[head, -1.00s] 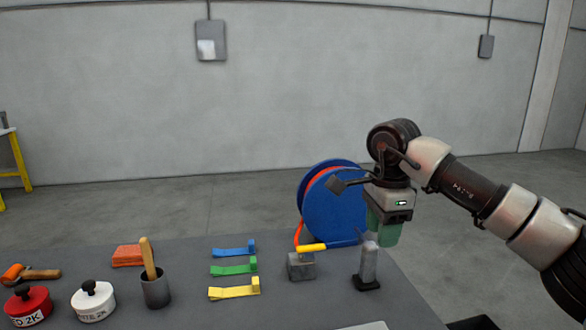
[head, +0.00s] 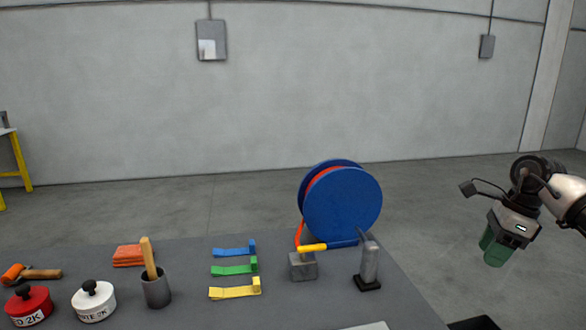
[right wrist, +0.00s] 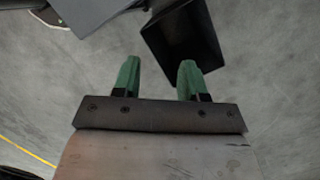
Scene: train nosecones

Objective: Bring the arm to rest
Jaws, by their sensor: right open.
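My right gripper (head: 495,246) hangs in the air at the right of the head view, past the right edge of the grey table (head: 400,285). Its green fingers point down and hold nothing. In the right wrist view the two fingers (right wrist: 158,80) stand apart with a clear gap between them. Below them are bare floor, a corner of the table and a dark open box (right wrist: 185,40). My left gripper is not in view.
On the table stand a blue reel (head: 345,205), a grey upright tool on a black base (head: 369,265), a grey block (head: 302,266) with a yellow-handled tool, coloured strips (head: 234,270), a cup (head: 155,290) and lidded pots (head: 93,304). Free room surrounds my right gripper.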

